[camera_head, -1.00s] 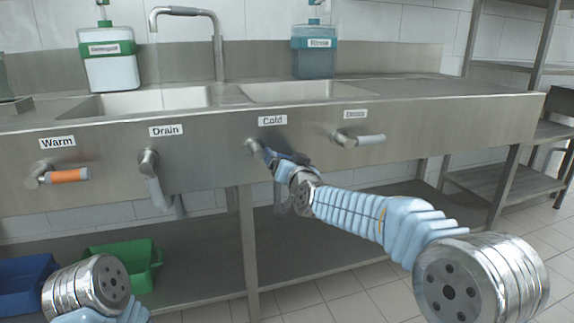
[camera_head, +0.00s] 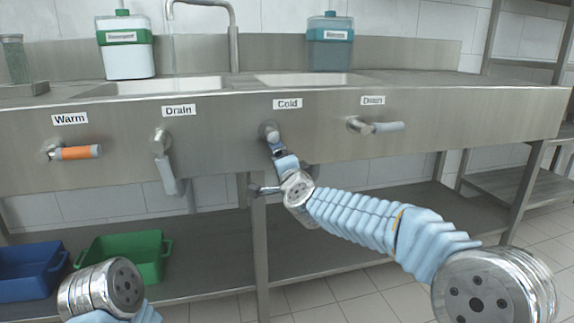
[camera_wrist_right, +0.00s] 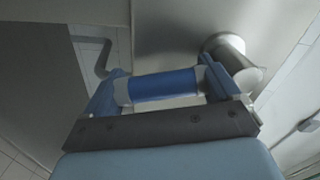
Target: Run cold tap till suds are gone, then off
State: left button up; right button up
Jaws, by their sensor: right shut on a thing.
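The cold tap (camera_head: 268,131) is on the sink's front panel under the "Cold" label. Its lever points steeply down and slightly right. My right gripper (camera_head: 279,153) is at the lever. In the right wrist view, its fingers are on both ends of the blue handle (camera_wrist_right: 165,85), and it is shut on it. The basin (camera_head: 160,88) shows only as a shallow strip, so I cannot tell whether suds are in it. A faint pale streak (camera_head: 171,50) hangs below the spout (camera_head: 233,40); it may be water. My left gripper is out of view.
The orange warm lever (camera_head: 78,153) and another lever (camera_head: 388,127) on the right point sideways. The drain lever (camera_head: 168,177) hangs down. Blue (camera_head: 30,270) and green (camera_head: 135,255) crates sit on the lower shelf. Soap (camera_head: 127,50) and rinse (camera_head: 330,45) dispensers stand behind the sink.

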jog(key=shift+s+a+f+m, duration=0.2)
jog(key=shift+a+m, duration=0.25)
jog(key=shift+m, duration=0.45)
jog(key=shift+b, duration=0.3)
jog(key=o, duration=1.2)
jog(key=v, duration=1.3)
jog(key=shift+s+b, duration=0.4)
